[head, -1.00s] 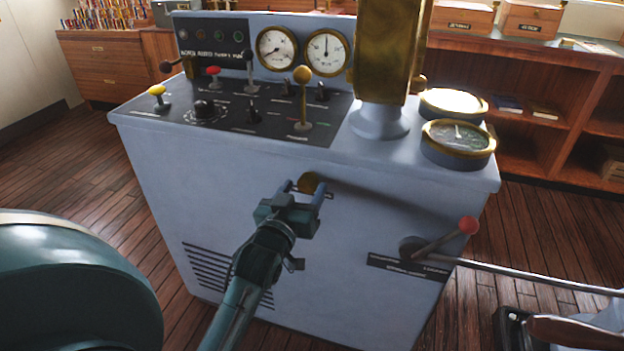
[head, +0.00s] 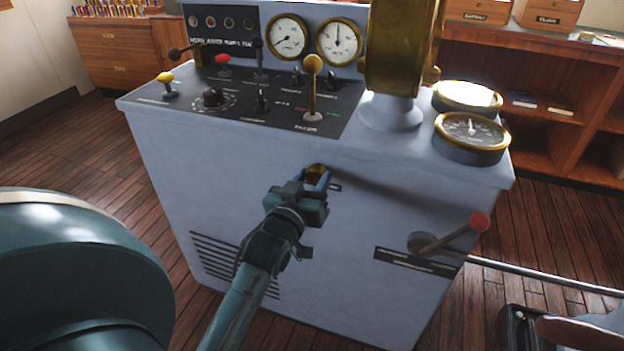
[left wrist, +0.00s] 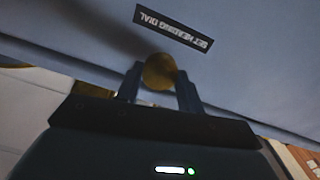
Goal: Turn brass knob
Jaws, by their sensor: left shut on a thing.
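The brass knob (head: 315,170) sits on the front face of the grey-blue console (head: 300,225), below its top edge. My left gripper (head: 317,180) is at the knob, with its fingers shut on it from both sides. In the left wrist view the round brass knob (left wrist: 160,71) shows between the two fingertips (left wrist: 160,78). A label reading "SET HEADING DIAL" (left wrist: 173,29) is beside the knob and appears upside down there. The fingers partly hide the knob in the head view. My right gripper is not in view.
A red-tipped lever (head: 479,222) juts from the console face to the right. A tall brass-topped column, gauges (head: 471,132) and a yellow-knobbed lever (head: 313,63) stand on top. Wooden shelves (head: 540,130) stand behind. Open plank floor lies to the left.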

